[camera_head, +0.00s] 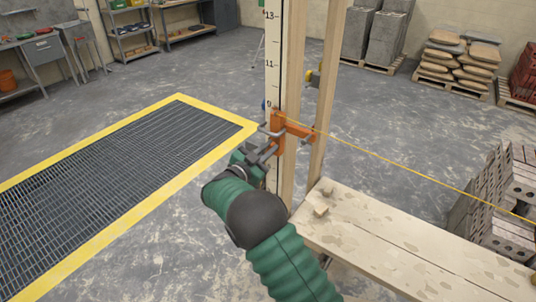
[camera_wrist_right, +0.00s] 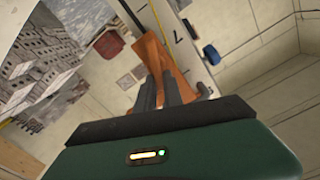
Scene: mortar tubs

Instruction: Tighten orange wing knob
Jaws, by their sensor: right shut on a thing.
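An orange clamp (camera_head: 278,122) sits on the upright wooden post with the black number scale (camera_head: 272,60). My right gripper (camera_head: 268,148) reaches up to the clamp from below and in front. In the wrist view the gripper (camera_wrist_right: 165,88) is shut on an orange part, which I take for the orange wing knob (camera_wrist_right: 154,56); it stands between the two dark fingers. The fingers hide its lower part, so I cannot tell how far it is turned. My left gripper is not in view.
A yellow string line (camera_head: 400,168) runs from the clamp to the right. A mortar-spotted plank (camera_head: 410,255) stands below right, near stacked blocks (camera_head: 490,205). A second post (camera_head: 327,90) stands close behind. A yellow-edged floor grating (camera_head: 110,165) lies left.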

